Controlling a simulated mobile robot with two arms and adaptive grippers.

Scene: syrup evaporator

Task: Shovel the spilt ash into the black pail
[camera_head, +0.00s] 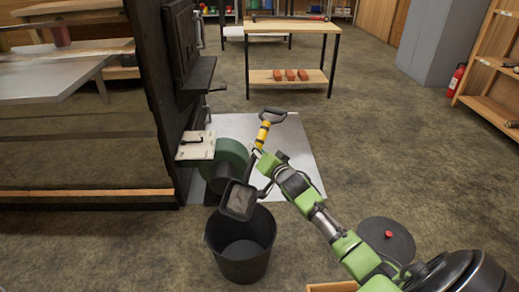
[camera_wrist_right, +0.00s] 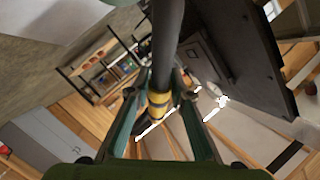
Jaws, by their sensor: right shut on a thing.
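My right gripper (camera_head: 260,160) is shut on the shovel (camera_head: 263,133), on the shaft near its yellow band; this grip also shows in the right wrist view (camera_wrist_right: 160,105). The shovel's black D-handle points up and away. Its dark scoop hangs toward the pail and holds grey-brown ash (camera_head: 241,199). The black pail (camera_head: 241,263) stands upright on the floor, its mouth open. The scoop appears over the pail's far rim; its height above it is hard to tell. The pail's visible inside looks dark, with no clear ash. My left gripper is not in view.
A pale metal sheet (camera_head: 302,160) lies on the floor beyond the pail. A green round housing (camera_head: 231,155) and the dark evaporator front (camera_head: 160,90) stand close at left. A dark disc with a red knob (camera_head: 386,239) is at right. A bench (camera_head: 292,27) stands behind.

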